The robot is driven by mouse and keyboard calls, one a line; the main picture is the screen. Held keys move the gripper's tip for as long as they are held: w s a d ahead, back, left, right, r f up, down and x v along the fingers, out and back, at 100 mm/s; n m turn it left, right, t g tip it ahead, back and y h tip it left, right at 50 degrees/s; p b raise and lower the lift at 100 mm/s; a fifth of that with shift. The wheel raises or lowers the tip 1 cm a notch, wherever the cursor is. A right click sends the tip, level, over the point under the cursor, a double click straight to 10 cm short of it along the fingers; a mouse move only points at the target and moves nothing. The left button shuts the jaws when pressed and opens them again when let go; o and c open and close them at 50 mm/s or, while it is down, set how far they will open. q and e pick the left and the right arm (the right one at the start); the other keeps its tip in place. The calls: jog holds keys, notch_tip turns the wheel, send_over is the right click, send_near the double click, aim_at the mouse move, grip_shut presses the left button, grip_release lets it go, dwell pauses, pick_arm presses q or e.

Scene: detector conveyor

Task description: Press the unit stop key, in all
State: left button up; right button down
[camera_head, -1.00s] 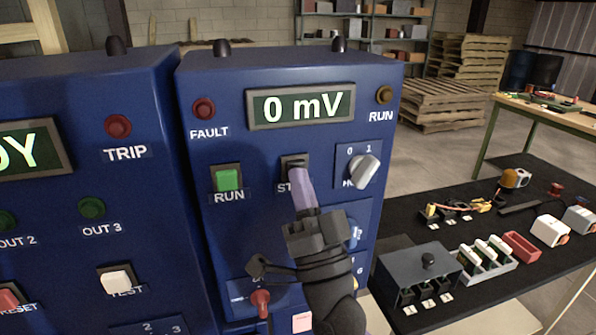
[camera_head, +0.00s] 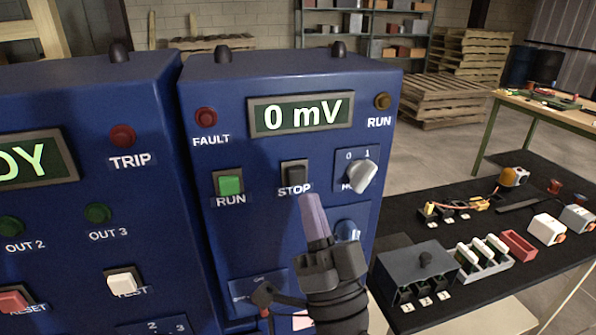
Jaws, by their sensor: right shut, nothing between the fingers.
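The unit is a blue cabinet with a display (camera_head: 300,114) reading 0 mV. Its stop key is a dark key (camera_head: 295,174) in a frame above the label STOP. My right gripper (camera_head: 308,200) is shut and empty, its purple fingertips just below and right of the STOP label, with the key uncovered above them. I cannot tell how far they stand from the panel. The green RUN key (camera_head: 230,185) is to the left. The FAULT lamp (camera_head: 206,117) and the RUN lamp (camera_head: 382,101) look unlit. My left gripper is not in view.
A white-grey rotary switch (camera_head: 361,177) marked 0 and 1 is right of the stop key, with a blue knob (camera_head: 347,231) below it. Another blue cabinet (camera_head: 85,215) stands at the left. A black-topped table (camera_head: 440,205) with small parts is at the right.

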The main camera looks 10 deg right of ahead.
jog(key=shift+s, duration=1.1)
jog(key=w+a+f+n+g+b, duration=0.15)
jog(key=f+g, duration=0.25)
jog(key=f, duration=0.8)
jog(key=w+d+f+n+g+p, duration=0.1)
jog(key=w+f+n+g, duration=0.25)
jog(key=f, duration=0.85)
jog(key=s+d+f+n+g+b, duration=0.1)
jog(key=s+f+g, duration=0.2)
jog(key=f, duration=0.6)
jog(key=s+f+g, duration=0.3)
jog(key=f+g, duration=0.1)
jog(key=f, duration=0.4)
jog(key=s+d+f+n+g+h+b, duration=0.1)
jog(key=s+d+f+g+h, duration=0.15)
jog(key=s+f+g, duration=0.7)
jog(key=s+d+f, duration=0.1)
jog(key=s+f, duration=0.2)
jog(key=s, duration=0.4)
jog(key=s+d+f+n+g+h, duration=0.1)
jog(key=s+d+f, duration=0.1)
jog(key=s, duration=0.5)
jog(key=s+d+f+g, duration=0.1)
jog(key=s+d+f, duration=0.1)
jog(key=s+f, duration=0.3)
jog(key=shift+s+b, duration=0.35)
jog(key=shift+s, duration=0.85)
